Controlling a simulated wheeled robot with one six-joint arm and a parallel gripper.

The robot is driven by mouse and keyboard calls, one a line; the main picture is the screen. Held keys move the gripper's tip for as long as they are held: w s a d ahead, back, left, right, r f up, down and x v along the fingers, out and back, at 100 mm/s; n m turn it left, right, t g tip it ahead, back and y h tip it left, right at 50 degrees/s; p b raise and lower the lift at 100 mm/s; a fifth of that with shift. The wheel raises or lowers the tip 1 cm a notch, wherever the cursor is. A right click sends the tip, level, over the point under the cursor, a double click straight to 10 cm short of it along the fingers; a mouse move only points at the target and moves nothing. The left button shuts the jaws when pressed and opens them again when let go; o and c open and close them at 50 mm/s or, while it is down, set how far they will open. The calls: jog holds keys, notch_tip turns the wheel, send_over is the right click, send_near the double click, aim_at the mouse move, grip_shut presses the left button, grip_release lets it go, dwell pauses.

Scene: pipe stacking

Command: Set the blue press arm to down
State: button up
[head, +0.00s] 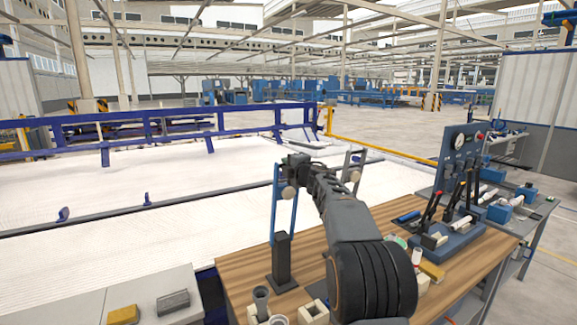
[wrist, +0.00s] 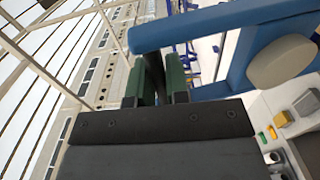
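The blue press arm (head: 275,205) shows in the head view as a raised, narrow blue frame above a black post (head: 283,258) on the wooden bench. In the wrist view, a wide blue bar (wrist: 230,28) crosses the top right, with a round grey knob (wrist: 282,62) below it. My gripper (head: 295,172) is at the top of the blue frame. In the wrist view, its green-padded fingers (wrist: 158,76) stand a little apart on either side of a dark bar (wrist: 153,68). I cannot tell whether they press on it. My arm hides part of the press.
A pale counter (head: 90,306) with a yellow and a grey block is at left.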

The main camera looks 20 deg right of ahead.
grip_shut()
jog(key=shift+f, duration=0.1)
